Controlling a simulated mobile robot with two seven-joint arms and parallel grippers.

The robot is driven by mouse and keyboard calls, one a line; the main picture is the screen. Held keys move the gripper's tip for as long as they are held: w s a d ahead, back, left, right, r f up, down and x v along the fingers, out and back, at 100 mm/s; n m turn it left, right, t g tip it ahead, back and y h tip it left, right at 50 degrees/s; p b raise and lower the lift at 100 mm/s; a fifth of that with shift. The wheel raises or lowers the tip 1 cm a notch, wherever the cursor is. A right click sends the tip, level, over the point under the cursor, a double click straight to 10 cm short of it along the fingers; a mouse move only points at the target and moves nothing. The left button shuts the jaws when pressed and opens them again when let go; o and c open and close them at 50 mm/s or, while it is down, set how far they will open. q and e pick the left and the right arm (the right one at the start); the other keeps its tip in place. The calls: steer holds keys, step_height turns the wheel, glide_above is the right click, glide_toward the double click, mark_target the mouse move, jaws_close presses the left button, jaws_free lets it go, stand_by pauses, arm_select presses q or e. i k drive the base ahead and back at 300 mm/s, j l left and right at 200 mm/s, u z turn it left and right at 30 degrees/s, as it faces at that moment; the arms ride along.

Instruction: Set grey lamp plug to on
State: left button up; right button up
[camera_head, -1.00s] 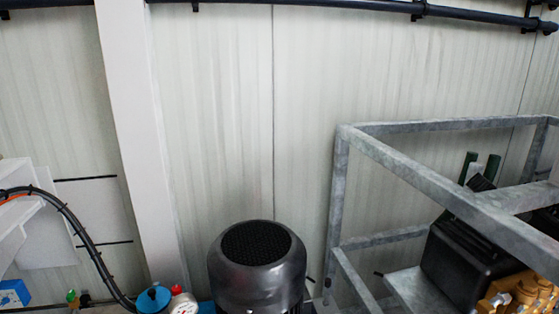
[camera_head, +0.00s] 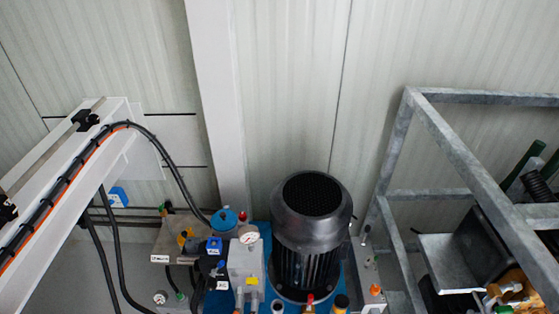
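I cannot make out a grey lamp plug in this view. Neither of my grippers shows. A black finned motor (camera_head: 312,230) stands upright on a blue base in the lower middle. Left of it is a cluster of small fittings with a pressure gauge (camera_head: 249,237), a blue cap (camera_head: 224,218) and a light grey block (camera_head: 244,268). The parts there are too small to tell a lamp plug among them.
A white beam (camera_head: 62,205) with black and orange cables slants in at left. A white post (camera_head: 216,100) stands against the panelled wall (camera_head: 290,80).

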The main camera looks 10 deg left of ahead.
mark_target(191, 243)
steer(key=u, duration=0.9)
